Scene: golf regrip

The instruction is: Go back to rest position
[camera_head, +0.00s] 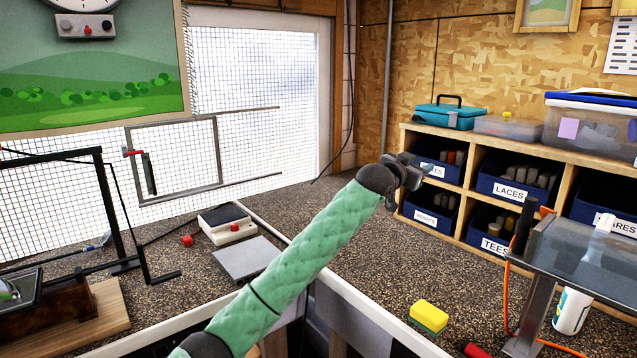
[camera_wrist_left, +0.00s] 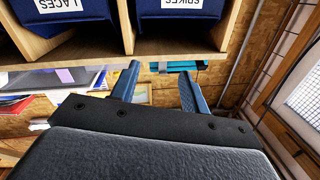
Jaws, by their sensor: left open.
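My left arm, in a green quilted sleeve, reaches up across the middle of the head view. Its dark left gripper (camera_head: 415,168) is in front of the left end of the wooden shelf unit (camera_head: 470,150), overlapping the upper left blue bin (camera_head: 450,172). The left wrist view shows the gripper's two fingers (camera_wrist_left: 160,84) apart with nothing between them. That view is upside down, with bins labelled LACES (camera_wrist_left: 70,12) and SPIKES (camera_wrist_left: 180,10) at its top. My right gripper is in neither view.
A yellow-green sponge (camera_head: 429,316) and a white bottle (camera_head: 571,310) are at lower right, near a glass-topped stand (camera_head: 590,255). A teal toolbox (camera_head: 452,115) and clear boxes sit on the shelf unit. A white scale-like device (camera_head: 227,224) and a grey plate (camera_head: 247,258) lie left of my arm.

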